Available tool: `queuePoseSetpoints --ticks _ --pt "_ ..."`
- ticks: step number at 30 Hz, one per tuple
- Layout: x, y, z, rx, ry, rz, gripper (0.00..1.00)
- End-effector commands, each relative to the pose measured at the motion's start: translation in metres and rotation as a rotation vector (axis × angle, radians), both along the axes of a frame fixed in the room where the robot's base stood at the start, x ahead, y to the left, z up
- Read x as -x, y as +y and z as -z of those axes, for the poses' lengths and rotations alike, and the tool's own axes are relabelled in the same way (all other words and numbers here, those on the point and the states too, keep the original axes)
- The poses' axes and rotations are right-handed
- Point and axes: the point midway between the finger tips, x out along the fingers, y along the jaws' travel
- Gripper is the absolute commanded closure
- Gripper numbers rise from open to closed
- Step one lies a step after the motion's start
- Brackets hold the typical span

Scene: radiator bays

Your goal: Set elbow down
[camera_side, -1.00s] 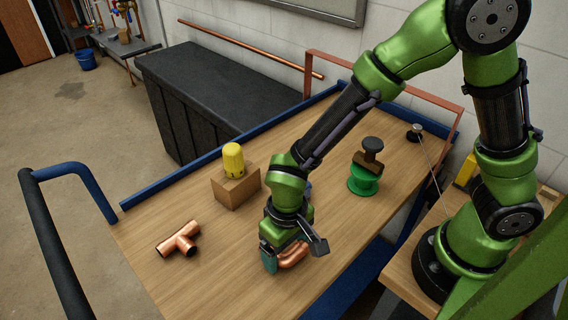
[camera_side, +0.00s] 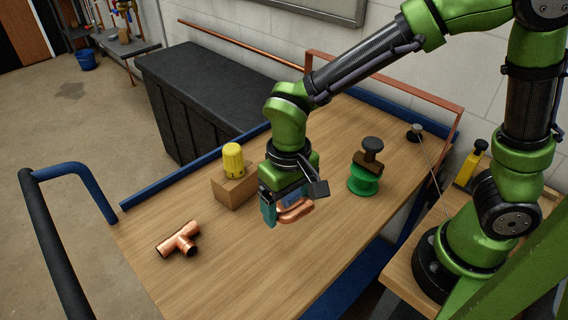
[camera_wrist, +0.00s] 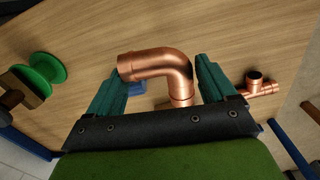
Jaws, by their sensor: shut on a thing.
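The copper elbow (camera_side: 296,212) is a bent pipe fitting held in my gripper (camera_side: 283,207), which appears to be above the wooden bench top. In the wrist view the elbow (camera_wrist: 165,62) sits between the two teal fingers of my gripper (camera_wrist: 160,88). One open end points left and the other end points down toward the gripper body. The fingers are shut on it. The gripper hides part of the elbow in the side view.
A copper tee (camera_side: 179,240) lies at the left. A yellow-capped item (camera_side: 233,159) stands on a wooden block (camera_side: 236,188). A green spool (camera_side: 364,180) with a brown and black piece on top stands right. A small blue thing (camera_wrist: 136,88) is partly hidden behind the elbow. The front bench is clear.

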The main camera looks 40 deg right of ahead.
Motion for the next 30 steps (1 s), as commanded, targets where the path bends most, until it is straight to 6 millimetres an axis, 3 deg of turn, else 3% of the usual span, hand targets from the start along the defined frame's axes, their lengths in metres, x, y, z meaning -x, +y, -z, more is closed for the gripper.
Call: queuePoseSetpoints --ticks 3,9,15,18,21,24,30 --pt "-0.042 -0.045 0.004 0.005 0.003 0.165 0.46" --pt "-0.103 -0.136 0.006 0.005 0.003 0.428 0.46" --pt "-0.138 -0.221 0.004 0.003 -0.003 0.619 0.46" --pt "-0.147 -0.25 0.002 0.002 -0.008 0.674 0.46" --pt "-0.154 -0.267 -0.002 0.0 -0.015 0.701 0.46" --pt "-0.16 -0.267 -0.003 -0.002 -0.02 0.691 0.46" --pt "-0.158 -0.266 0.034 -0.002 -0.011 0.683 0.46"
